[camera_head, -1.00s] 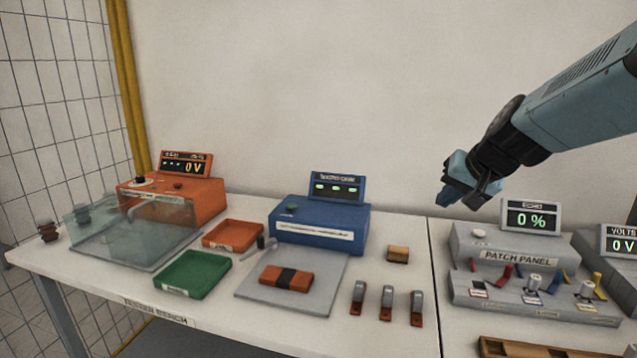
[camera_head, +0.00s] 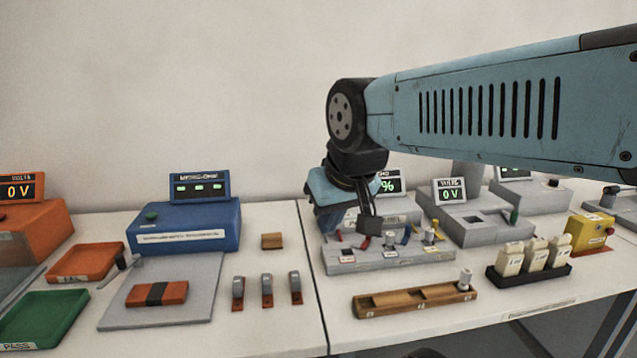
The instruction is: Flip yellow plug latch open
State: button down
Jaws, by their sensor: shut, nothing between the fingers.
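The grey patch panel (camera_head: 345,262) stands on the right bench, partly hidden behind my gripper. A yellow latch (camera_head: 437,236) shows at the right end of its front step, beside a pale cylindrical plug (camera_head: 429,235). It looks raised at a slant, but it is too small to tell its exact position. Red (camera_head: 365,243) and blue (camera_head: 406,236) latches are further left. My gripper (camera_head: 368,225) is shut and empty, pointing down over the left and middle of the panel, left of the yellow latch. I cannot tell whether it touches the panel.
A wooden tray (camera_head: 390,305) lies in front of the panel. A grey volts meter box (camera_head: 480,232) stands to its right, with white blocks in a black rack (camera_head: 500,282) in front. A blue meter box (camera_head: 190,228) and several small switches (camera_head: 267,290) are to the left.

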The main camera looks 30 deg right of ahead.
aim_at(435, 222)
jog(key=z, duration=0.9)
